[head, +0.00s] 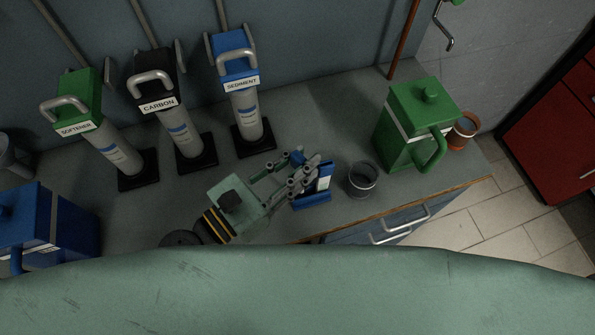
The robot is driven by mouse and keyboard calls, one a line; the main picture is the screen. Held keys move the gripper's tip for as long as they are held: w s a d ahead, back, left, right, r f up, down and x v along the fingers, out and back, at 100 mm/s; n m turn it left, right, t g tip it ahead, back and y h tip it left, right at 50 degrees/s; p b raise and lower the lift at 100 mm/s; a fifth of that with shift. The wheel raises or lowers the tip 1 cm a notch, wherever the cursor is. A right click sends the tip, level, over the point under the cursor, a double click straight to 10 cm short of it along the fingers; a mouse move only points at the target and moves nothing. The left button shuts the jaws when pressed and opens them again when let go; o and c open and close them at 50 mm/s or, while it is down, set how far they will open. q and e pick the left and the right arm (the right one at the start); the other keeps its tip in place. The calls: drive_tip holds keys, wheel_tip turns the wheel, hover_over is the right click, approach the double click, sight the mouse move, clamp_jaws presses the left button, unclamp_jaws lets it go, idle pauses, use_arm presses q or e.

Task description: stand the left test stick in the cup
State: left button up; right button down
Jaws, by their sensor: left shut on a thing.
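My left gripper (303,177) is over the counter near its front edge, just left of a small dark grey cup (363,181). The cup stands upright and its open top shows. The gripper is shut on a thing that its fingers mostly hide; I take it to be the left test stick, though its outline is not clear. A blue and white piece (323,184), perhaps a stick holder, shows right at the fingertips. I cannot tell whether the gripper touches it. The gripper is apart from the cup. My right gripper is not in view.
Softener (84,107), carbon (157,88) and sediment (236,67) filter units stand along the back. A green lidded jug (408,120) and a terracotta pot (464,130) are at the right. A blue container (55,230) is at the left. The counter behind the cup is clear.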

use_arm(q)
drive_tip(key=shift+f, duration=0.85)
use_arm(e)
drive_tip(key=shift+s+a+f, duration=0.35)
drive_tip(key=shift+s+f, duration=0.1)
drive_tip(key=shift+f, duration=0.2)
use_arm(q)
drive_tip(key=shift+f+b, duration=0.65)
drive_tip(key=shift+b, duration=0.05)
drive_tip(key=o, duration=1)
drive_tip(key=shift+c, duration=0.2)
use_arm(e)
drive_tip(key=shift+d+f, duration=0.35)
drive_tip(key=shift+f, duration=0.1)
use_arm(q)
drive_tip(key=shift+r, duration=0.1)
